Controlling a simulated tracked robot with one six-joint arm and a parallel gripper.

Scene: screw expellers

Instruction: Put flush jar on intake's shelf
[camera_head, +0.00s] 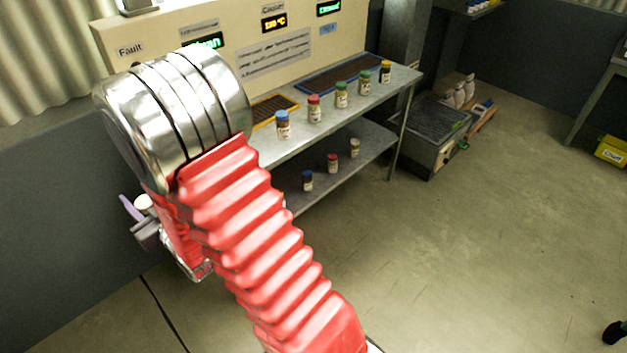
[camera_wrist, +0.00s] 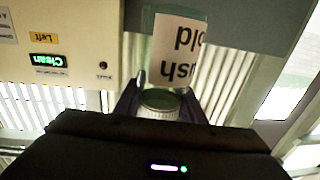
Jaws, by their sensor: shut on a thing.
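My gripper (camera_wrist: 158,100) is shut on a clear jar (camera_wrist: 150,50) with a white label and a greyish-green lid. In the wrist view the jar appears upside down, and the label letters "ush" and "old" show. Its lid end sits between the dark fingers. In the head view my gripper (camera_head: 140,217) is at the left, mostly hidden behind my red arm, with a pale bit of the held thing showing. The metal bench has an upper top (camera_head: 300,143) and a lower shelf (camera_head: 338,172). I cannot tell which shelf is the intake's.
Several lidded jars (camera_head: 342,95) line the bench top; a few smaller ones (camera_head: 333,163) stand below. A cream panel (camera_head: 150,38) with displays rises behind. A dark-topped metal box (camera_head: 428,125) and a yellow bin (camera_head: 611,151) stand right. The floor (camera_head: 470,250) is mostly clear.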

